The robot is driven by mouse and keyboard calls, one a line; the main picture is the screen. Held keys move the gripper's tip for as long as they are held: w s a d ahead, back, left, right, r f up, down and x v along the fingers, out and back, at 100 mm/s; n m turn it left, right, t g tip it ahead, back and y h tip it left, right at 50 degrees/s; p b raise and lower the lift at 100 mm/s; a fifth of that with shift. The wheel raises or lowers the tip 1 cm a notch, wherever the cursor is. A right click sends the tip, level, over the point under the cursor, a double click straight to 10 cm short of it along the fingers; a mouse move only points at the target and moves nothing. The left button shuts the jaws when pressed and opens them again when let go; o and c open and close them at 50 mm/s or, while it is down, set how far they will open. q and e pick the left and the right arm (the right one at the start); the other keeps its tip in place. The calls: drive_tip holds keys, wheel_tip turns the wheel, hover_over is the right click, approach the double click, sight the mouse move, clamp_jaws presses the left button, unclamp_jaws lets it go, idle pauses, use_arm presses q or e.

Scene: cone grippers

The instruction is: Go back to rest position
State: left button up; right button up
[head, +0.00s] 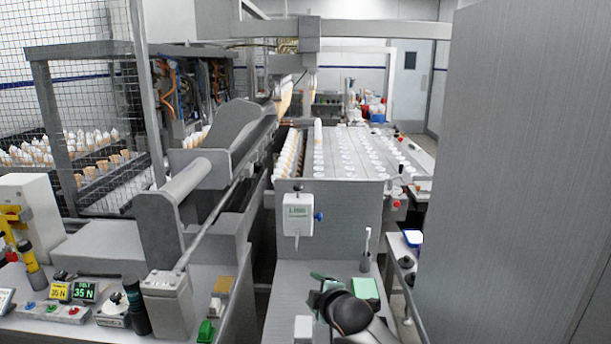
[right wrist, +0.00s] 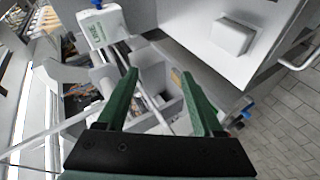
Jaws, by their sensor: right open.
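My right gripper (head: 322,292) is low in the middle of the head view, over the light grey bench top, with my dark wrist beside it. In the right wrist view its two green fingers (right wrist: 165,95) stand wide apart with nothing between them. Behind the fingers are a grey boxy opening and a white box with a label (right wrist: 103,27). My left gripper does not show in the head view.
A white dispenser box (head: 298,214) hangs on the front of the grey machine with rows of white-topped cones (head: 345,160). A green pad (head: 365,288) lies near my right gripper. A tall grey panel (head: 520,180) fills the right. Controls (head: 75,300) stand at left.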

drive_tip(key=s+d+f+m+g, duration=0.1)
drive_tip(key=s+d+f+m, duration=0.25)
drive_tip(key=s+f, duration=0.6)
drive_tip(key=s+d+f+m, duration=0.2)
drive_tip(key=s+f+m, duration=0.3)
drive_tip(key=s+f, duration=0.45)
drive_tip(key=s+d+f+m, duration=0.1)
drive_tip(key=s+d+m, duration=0.1)
drive_tip(key=s, duration=0.5)
drive_tip(key=s+d+f+m+g+h, duration=0.1)
drive_tip(key=s+d+f+m, duration=0.1)
drive_tip(key=s, duration=0.5)
drive_tip(key=s+d+f+m, duration=0.1)
drive_tip(key=s+d+m, duration=0.2)
drive_tip(key=s+d, duration=0.2)
drive_tip(key=shift+s+d+f+h, duration=0.15)
drive_tip(key=shift+s+f+h, duration=0.15)
drive_tip(key=shift+s, duration=0.7)
